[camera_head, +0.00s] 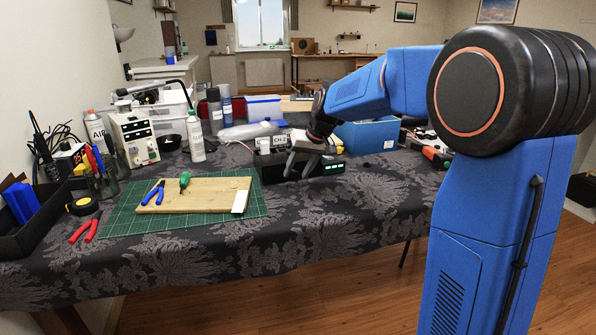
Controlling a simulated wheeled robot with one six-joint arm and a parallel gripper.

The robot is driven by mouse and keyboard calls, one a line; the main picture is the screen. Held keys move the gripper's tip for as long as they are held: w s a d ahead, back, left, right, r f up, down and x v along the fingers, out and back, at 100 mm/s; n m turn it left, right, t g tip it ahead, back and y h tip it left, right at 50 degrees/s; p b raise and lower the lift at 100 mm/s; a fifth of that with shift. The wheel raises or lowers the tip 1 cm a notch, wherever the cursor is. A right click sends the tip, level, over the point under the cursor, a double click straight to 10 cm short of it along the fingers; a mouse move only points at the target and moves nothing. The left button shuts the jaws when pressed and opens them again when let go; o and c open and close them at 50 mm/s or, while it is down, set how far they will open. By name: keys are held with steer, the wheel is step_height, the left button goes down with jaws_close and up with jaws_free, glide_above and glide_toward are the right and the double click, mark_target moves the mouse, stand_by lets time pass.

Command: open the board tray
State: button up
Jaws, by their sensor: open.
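A low black box (330,168) with small green lit displays on its front stands near the middle of the table. Which part of it is the board tray I cannot tell; no tray stands out from its front. My gripper (298,173) is open and points down at the front of this box, left of the displays. Its fingers cover part of the box's front, and whether they touch it I cannot tell. Labels reading CH1 and CH2 (279,141) show just behind and left of the gripper.
A wooden board (215,190) with pliers and a green screwdriver lies on a green cutting mat (120,218) at left. A blue bin (368,135) stands behind the box. Bottles and a bench instrument (135,138) stand at back left. The cloth in front of the box is clear.

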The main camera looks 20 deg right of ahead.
jaws_close()
steer(key=s, duration=0.9)
steer(key=shift+s+d, duration=0.15)
steer(key=shift+d, duration=0.15)
jaws_free()
steer(key=v, duration=1.7)
steer(key=shift+r, duration=0.25)
